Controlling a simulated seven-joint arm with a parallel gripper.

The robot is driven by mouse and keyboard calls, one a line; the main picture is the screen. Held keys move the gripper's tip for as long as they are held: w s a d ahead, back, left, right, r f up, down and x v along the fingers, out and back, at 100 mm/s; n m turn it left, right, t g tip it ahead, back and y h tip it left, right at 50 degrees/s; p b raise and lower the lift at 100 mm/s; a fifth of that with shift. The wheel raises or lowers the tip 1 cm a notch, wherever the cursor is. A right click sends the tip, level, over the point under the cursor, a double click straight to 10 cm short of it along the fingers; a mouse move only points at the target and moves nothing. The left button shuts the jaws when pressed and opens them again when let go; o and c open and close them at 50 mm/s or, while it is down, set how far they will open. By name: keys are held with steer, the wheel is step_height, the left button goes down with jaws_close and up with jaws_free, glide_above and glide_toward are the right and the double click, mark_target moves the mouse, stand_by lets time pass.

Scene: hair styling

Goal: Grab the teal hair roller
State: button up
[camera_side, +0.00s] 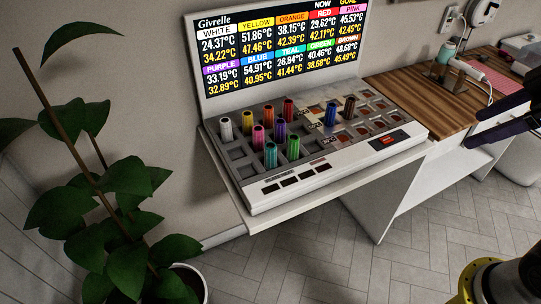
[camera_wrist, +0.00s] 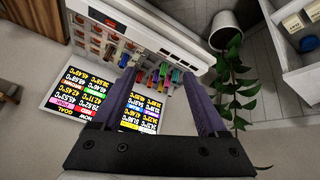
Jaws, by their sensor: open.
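The teal hair roller (camera_side: 270,155) stands upright in the front row of the heater tray (camera_side: 238,183) in the side view, just left of the green roller (camera_side: 293,146). My gripper (camera_side: 472,128) is at the right edge of the side view, open and empty, well to the right of the rollers. In the wrist view, the gripper (camera_wrist: 157,74) has its two purple fingers spread apart. The rollers show small and distant between and beyond the fingertips there, where teal and green are hard to tell apart.
Other rollers, including white (camera_side: 225,128), pink (camera_side: 258,138), purple (camera_side: 279,132) and blue (camera_side: 330,113), stand close around. A temperature screen (camera_side: 280,45) rises behind the tray. A potted plant (camera_side: 110,190) is at left. A wooden counter (camera_side: 440,90) with tools is at right.

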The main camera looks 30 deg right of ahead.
steer(key=w+a+r+n, duration=0.2)
steer(key=w+r+n, duration=0.1)
steer(key=w, duration=0.3)
steer(key=n+g+y, duration=0.3)
steer(key=n+g, duration=0.1)
steer(key=n, duration=0.3)
glide_above(273, 145)
steer(key=s+d, duration=0.1)
steer(key=d, duration=0.5)
step_height(273, 145, down, 11)
steer(key=shift+g, duration=0.6)
steer(key=x, duration=0.9)
steer(key=d+x, duration=0.1)
steer(key=x, duration=0.4)
steer(key=shift+s+f, duration=0.15)
steer(key=shift+s, duration=0.15)
steer(key=shift+a+x, duration=0.2)
steer(key=shift+x, duration=1.3)
steer(key=shift+a+x, duration=0.2)
steer(key=shift+x, duration=1.3)
steer(key=shift+s, duration=0.1)
jaws_close()
